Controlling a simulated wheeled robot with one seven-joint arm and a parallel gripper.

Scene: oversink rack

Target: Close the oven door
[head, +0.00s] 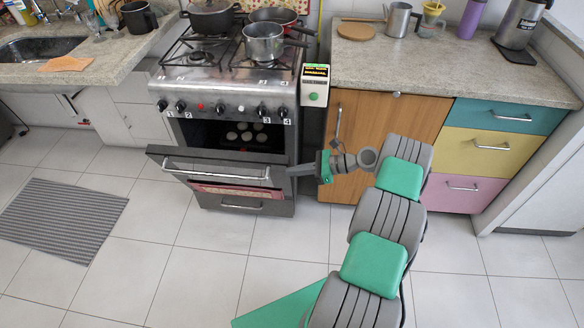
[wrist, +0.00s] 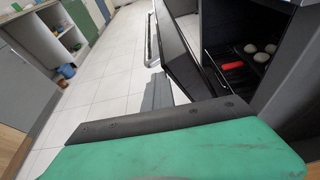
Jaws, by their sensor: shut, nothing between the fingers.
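The oven door (head: 215,176) is partly open, tilted outward from its bottom edge, with a bar handle across its upper part. In the wrist view the door (wrist: 172,62) stands out from the dark oven cavity. The oven (head: 225,135) holds a tray with several pale round items. My gripper (head: 288,171) is shut and empty at the right end of the door, beside the handle's end. In the wrist view its fingers (wrist: 158,92) point toward the gap alongside the door. I cannot tell whether they touch the door.
Pots (head: 263,42) stand on the stove top. A wooden cabinet (head: 375,125) and coloured drawers (head: 500,150) are to the right. A striped mat (head: 62,218) lies left; the tiled floor ahead of the oven is clear.

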